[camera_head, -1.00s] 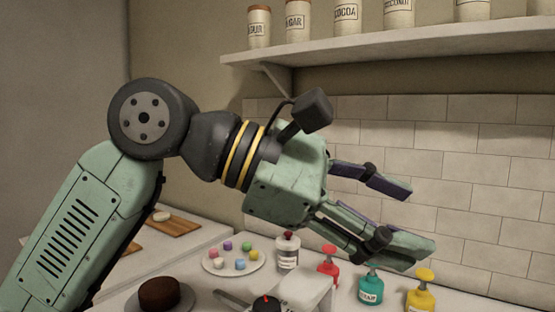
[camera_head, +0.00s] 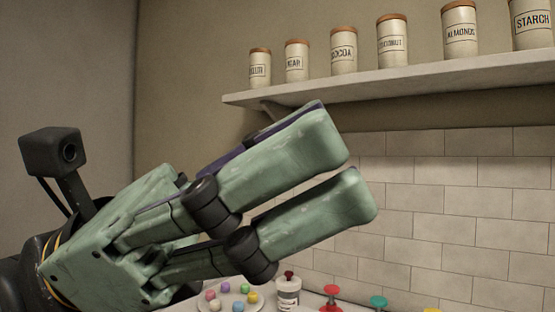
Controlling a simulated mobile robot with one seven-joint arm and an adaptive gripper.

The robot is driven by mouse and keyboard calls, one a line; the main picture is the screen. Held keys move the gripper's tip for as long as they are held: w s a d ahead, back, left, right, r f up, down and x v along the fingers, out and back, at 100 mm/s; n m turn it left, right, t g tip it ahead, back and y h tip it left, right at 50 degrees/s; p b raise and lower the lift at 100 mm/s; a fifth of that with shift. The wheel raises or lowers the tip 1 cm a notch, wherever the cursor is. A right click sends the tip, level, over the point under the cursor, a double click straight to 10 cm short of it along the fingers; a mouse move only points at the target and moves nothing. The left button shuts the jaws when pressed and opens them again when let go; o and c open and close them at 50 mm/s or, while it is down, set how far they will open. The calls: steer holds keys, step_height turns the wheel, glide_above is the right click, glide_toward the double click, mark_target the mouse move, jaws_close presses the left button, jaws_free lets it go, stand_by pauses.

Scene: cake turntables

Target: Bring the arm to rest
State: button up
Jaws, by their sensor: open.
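My gripper (camera_head: 345,165) is large in the head view, raised in the air above the counter and close to the camera. Its two green fingers point up and to the right. There is a gap between them and nothing is held. The gripper's body fills the lower left, and most of my arm is out of view or hidden behind it.
A wall shelf (camera_head: 400,84) with several labelled canisters runs across the upper right. Below are a plate (camera_head: 258,305) with coloured balls, a white jar (camera_head: 288,292), and red (camera_head: 331,293), teal (camera_head: 379,302) and yellow (camera_head: 431,310) bottle tops. The tiled wall stands behind.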

steer(key=shift+s+a+g, duration=0.15)
steer(key=shift+a+g, duration=0.15)
steer(key=shift+a, duration=0.05)
